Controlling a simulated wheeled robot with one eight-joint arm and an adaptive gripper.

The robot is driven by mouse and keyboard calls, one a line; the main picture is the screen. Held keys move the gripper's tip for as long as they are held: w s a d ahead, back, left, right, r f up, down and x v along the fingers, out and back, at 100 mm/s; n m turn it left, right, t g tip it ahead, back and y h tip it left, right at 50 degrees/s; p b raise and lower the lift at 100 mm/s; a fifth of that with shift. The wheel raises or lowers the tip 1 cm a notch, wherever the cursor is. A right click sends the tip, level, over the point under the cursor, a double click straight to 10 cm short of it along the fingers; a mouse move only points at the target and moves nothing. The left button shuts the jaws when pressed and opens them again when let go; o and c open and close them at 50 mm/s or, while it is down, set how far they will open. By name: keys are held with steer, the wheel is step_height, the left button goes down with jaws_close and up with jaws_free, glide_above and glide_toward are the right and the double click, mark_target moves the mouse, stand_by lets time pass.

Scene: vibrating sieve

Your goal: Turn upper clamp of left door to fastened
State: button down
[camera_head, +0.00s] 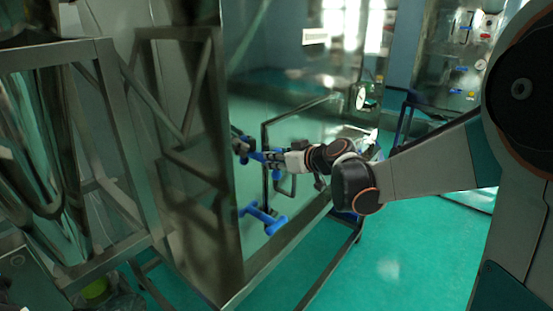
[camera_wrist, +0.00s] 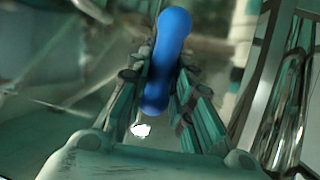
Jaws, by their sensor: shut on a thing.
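The upper clamp (camera_head: 243,147) of the door is blue and sits at the door's edge in the head view. My gripper (camera_head: 274,158) reaches in from the right and is shut on its blue handle. In the wrist view the blue handle (camera_wrist: 172,40) stands lengthwise between the two fingers of my gripper (camera_wrist: 160,92), its far end beyond the fingertips. The clamp's base is mostly hidden. The shiny metal door (camera_head: 205,200) stands at the left of the clamps.
A second blue clamp (camera_head: 263,218) is lower down, apart from my gripper. A metal frame (camera_head: 80,150) stands at the left. A round gauge (camera_head: 361,98) is behind my arm. The green floor (camera_head: 410,260) is open at the lower right.

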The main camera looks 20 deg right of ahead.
steer(key=m, duration=0.1)
steer(key=m+g+y+b, duration=0.1)
steer(key=d+m+b, duration=0.1)
steer(key=shift+w+f+y, duration=0.2)
steer(key=shift+w+y, duration=0.1)
steer(key=shift+w+d+f+m+g+y+b, duration=0.15)
steer(key=shift+f+m+g+y+b, duration=0.25)
steer(key=shift+m+y+b, duration=0.85)
steer(key=shift+d+f+m+g+y+b, duration=0.15)
steer(key=shift+m+g+y+b, duration=0.6)
steer(key=shift+m+b, duration=0.85)
steer(key=shift+w+d+f+m+g+y+b, duration=0.1)
steer(key=shift+f+m+g+y+b, duration=0.25)
steer(key=shift+m+y+b, duration=1.1)
steer(key=shift+m, duration=0.3)
